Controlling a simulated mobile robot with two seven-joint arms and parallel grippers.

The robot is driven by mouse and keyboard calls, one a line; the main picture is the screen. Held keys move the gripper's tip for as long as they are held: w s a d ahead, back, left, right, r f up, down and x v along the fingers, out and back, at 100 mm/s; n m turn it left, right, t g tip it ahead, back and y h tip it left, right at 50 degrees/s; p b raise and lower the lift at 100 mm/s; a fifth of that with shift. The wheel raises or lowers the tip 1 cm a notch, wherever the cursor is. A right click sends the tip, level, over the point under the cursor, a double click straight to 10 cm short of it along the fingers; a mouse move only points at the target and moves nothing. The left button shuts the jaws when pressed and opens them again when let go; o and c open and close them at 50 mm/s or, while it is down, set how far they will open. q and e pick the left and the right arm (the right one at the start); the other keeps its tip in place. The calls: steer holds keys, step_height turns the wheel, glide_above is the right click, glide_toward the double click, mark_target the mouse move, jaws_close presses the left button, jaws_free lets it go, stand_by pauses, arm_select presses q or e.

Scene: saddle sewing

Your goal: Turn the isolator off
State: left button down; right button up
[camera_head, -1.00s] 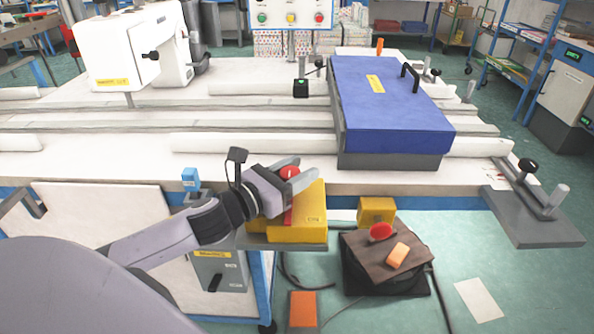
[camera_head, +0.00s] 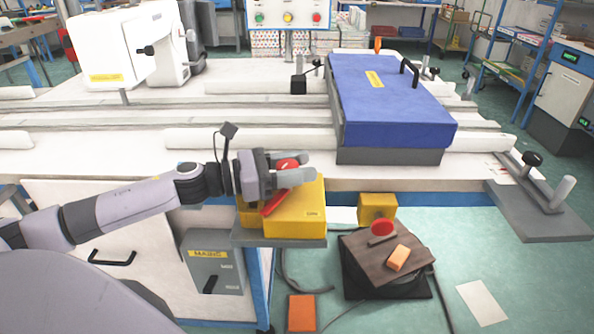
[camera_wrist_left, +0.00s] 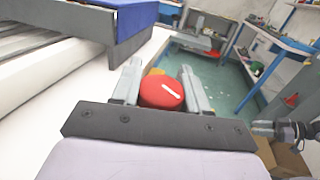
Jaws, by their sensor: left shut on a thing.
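The fingers partly hide the knob in the head view.
A blue-covered block (camera_head: 390,100) lies on the table behind right. A wooden-topped pedal unit (camera_head: 385,255) with a red knob stands on the floor at right. A white sewing machine (camera_head: 110,45) stands back left.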

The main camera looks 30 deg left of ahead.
arm_select(q)
steer(key=shift+f, duration=0.1)
stand_by(0.3)
steer(key=c, duration=0.6)
jaws_free()
steer(key=shift+o, duration=0.2)
steer(key=shift+s+a, duration=0.1)
steer(key=shift+s, duration=0.05)
steer(key=shift+b+v, duration=0.35)
steer(key=shift+v, duration=3.05)
steer(key=shift+c, duration=0.4)
